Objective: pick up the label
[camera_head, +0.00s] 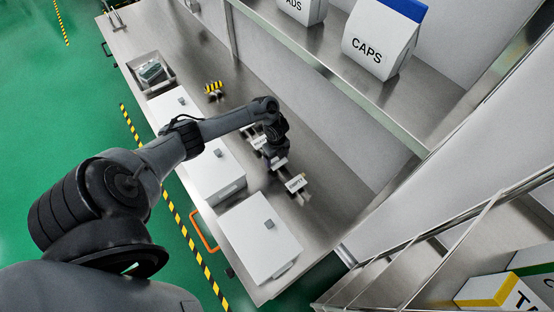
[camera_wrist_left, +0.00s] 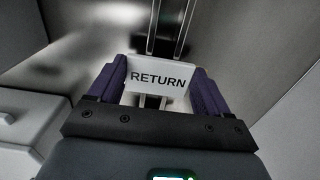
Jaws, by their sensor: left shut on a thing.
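My left gripper (camera_wrist_left: 158,84) is shut on a white label (camera_wrist_left: 158,77) reading RETURN. The label sits between the two purple fingers in the left wrist view, its text facing the camera. In the head view my left arm reaches across the counter and its gripper (camera_head: 275,151) points down among small white labels. One label (camera_head: 258,141) is beside the gripper, another (camera_head: 279,163) is just below it, and one reading EMPTY (camera_head: 296,183) stands further right. I cannot tell from the head view which is the RETURN label. My right gripper is not in view.
White lidded boxes (camera_head: 262,239) line the counter's front edge. A grey tray (camera_head: 150,73) and a yellow-black striped item (camera_head: 214,87) are further left. A shelf above holds a CAPS box (camera_head: 382,38). The counter (camera_head: 325,165) behind the labels is clear.

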